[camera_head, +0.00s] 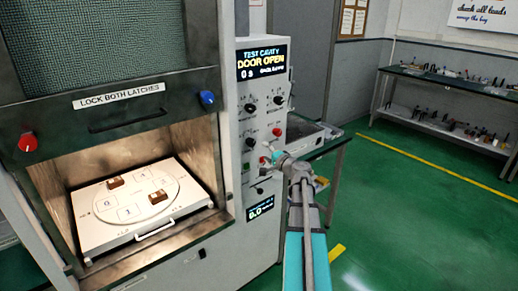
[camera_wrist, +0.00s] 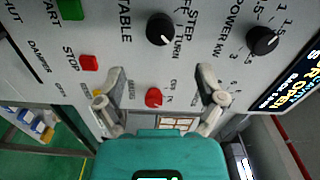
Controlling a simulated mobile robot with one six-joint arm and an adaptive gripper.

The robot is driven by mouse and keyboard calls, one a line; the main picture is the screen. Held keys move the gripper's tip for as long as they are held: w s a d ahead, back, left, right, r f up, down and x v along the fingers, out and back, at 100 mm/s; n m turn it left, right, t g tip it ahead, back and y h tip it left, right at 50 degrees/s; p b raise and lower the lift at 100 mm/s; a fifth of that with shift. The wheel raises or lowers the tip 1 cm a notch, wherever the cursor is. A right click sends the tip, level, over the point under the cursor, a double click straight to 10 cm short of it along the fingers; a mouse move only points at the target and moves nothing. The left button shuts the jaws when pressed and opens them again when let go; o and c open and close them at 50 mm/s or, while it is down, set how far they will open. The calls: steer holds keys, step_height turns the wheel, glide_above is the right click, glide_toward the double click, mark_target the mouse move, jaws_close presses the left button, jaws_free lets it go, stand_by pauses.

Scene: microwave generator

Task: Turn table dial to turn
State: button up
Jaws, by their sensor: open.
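The table dial (camera_wrist: 161,28) is a round black knob on the pale control panel, beside the word TABLE in the wrist view. Its label includes TURN; I cannot tell its exact setting. In the head view it is the lower left black knob (camera_head: 250,142). My gripper (camera_wrist: 160,75) is open and empty, its two fingers spread close to the panel. The table dial lies beyond the fingertips, not between them. A red knob (camera_wrist: 153,97) shows between the fingers. In the head view my gripper (camera_head: 272,157) is at the panel's lower part.
The power dial (camera_wrist: 263,40) is right of the table dial in the wrist view. A red STOP button (camera_wrist: 88,62) and green button (camera_wrist: 70,9) are left. The display (camera_head: 262,63) reads DOOR OPEN. The open cavity holds a turntable (camera_head: 128,213) with brown blocks.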

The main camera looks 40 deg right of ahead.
steer(key=shift+s, duration=1.45)
steer(key=w+a+f+n+g+y, duration=0.1)
steer(key=a+f+n+g+y, duration=0.3)
steer(key=a, duration=1)
steer(key=w+a+f+n+g+y, duration=0.15)
steer(key=a+f+n+g, duration=0.4)
steer(key=a, duration=0.85)
steer(key=s+a+f+n+g+h, duration=0.2)
steer(key=s+a+f+n+g, duration=0.1)
steer(key=s+a, duration=0.4)
steer(key=s+a+f+n+g+h, duration=0.3)
steer(key=s+a+f+n+g, duration=0.1)
steer(key=a, duration=0.5)
steer(key=s+f+g, duration=0.1)
steer(key=s+f, duration=0.1)
steer(key=s, duration=0.1)
steer(key=shift+a, duration=0.25)
